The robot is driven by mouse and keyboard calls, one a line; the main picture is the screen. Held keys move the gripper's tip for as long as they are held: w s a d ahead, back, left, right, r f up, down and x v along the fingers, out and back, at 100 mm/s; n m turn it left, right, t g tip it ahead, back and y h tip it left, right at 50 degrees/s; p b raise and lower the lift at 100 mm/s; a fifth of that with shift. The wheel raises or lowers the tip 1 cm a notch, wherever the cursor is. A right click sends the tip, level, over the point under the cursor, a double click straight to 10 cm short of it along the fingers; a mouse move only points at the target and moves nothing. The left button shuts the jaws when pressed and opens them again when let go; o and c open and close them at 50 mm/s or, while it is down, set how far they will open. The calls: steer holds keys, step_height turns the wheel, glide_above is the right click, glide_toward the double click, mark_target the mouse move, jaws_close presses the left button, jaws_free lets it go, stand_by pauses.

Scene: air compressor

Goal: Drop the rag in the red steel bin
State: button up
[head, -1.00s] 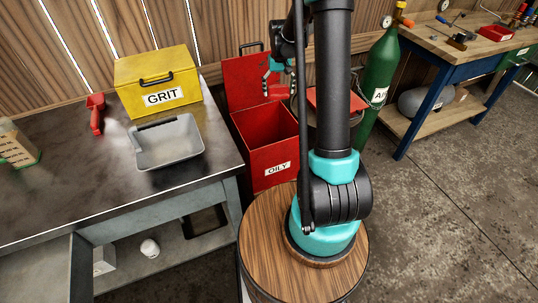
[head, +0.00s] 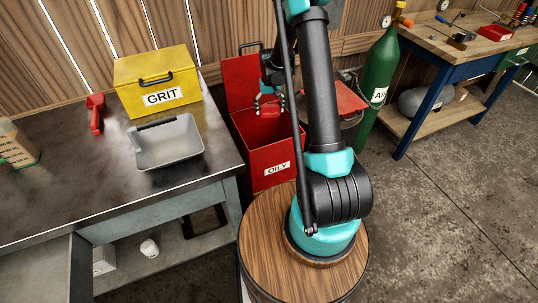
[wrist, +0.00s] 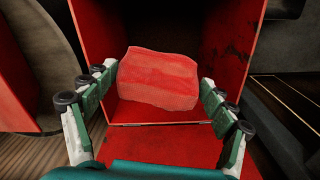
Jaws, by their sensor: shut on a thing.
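The red steel bin (head: 262,160), labelled OILY, stands on the floor with its red lid (head: 238,82) raised at the back. My gripper (head: 270,103) is over the bin's open top in the head view, pointing down. In the wrist view its fingers (wrist: 160,82) are shut on the red rag (wrist: 158,78), a crumpled block-like bundle. The dark inside of the bin (wrist: 240,60) shows behind the rag, with red walls on both sides. In the head view the rag is hard to tell from the red bin.
A metal bench on the left holds a yellow GRIT box (head: 158,82), a grey tray (head: 166,143), a red scoop (head: 95,113) and a bottle (head: 16,143). A green gas cylinder (head: 381,75) stands right of the bin. A blue workbench (head: 440,70) stands further right.

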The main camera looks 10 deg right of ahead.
steer(key=shift+f, duration=0.7)
steer(key=o, duration=1.1)
step_height(320, 180, up, 12)
